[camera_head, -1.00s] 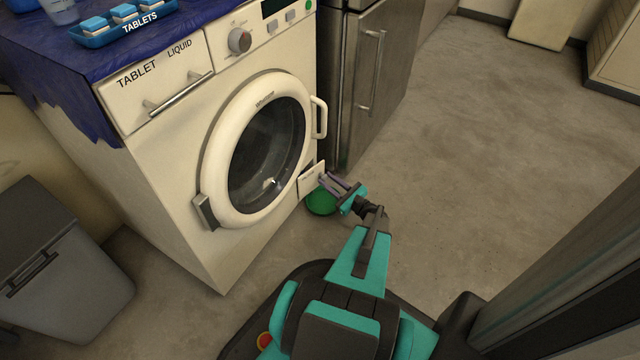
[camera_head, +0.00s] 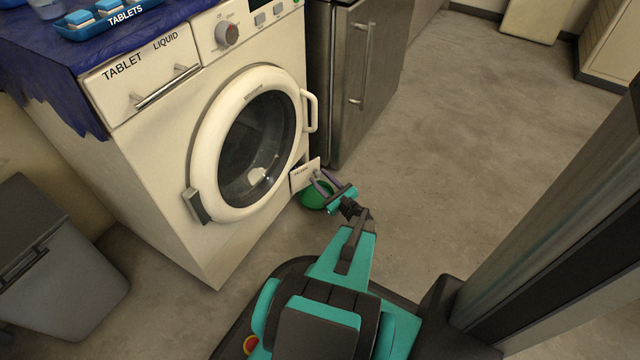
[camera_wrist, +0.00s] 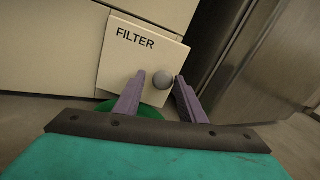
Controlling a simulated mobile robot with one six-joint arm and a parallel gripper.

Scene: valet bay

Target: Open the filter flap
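The filter flap (camera_wrist: 140,58) is a cream panel marked FILTER with a round grey knob (camera_wrist: 162,80), low on the washing machine's front. In the head view the flap (camera_head: 304,173) sits at the machine's lower right corner; whether it stands slightly ajar I cannot tell. My gripper (camera_wrist: 160,82) is open in front of the flap, with its purple fingers on either side of the knob in the wrist view. Contact with the knob cannot be made out. In the head view my gripper (camera_head: 319,178) is close to the flap and partly covers it.
A green bowl-like thing (camera_head: 313,196) is on the floor below the flap. A steel cabinet (camera_head: 345,80) stands close on the right of the washing machine (camera_head: 150,190). A grey bin (camera_head: 60,280) stands at left. The floor (camera_head: 480,130) at right is clear.

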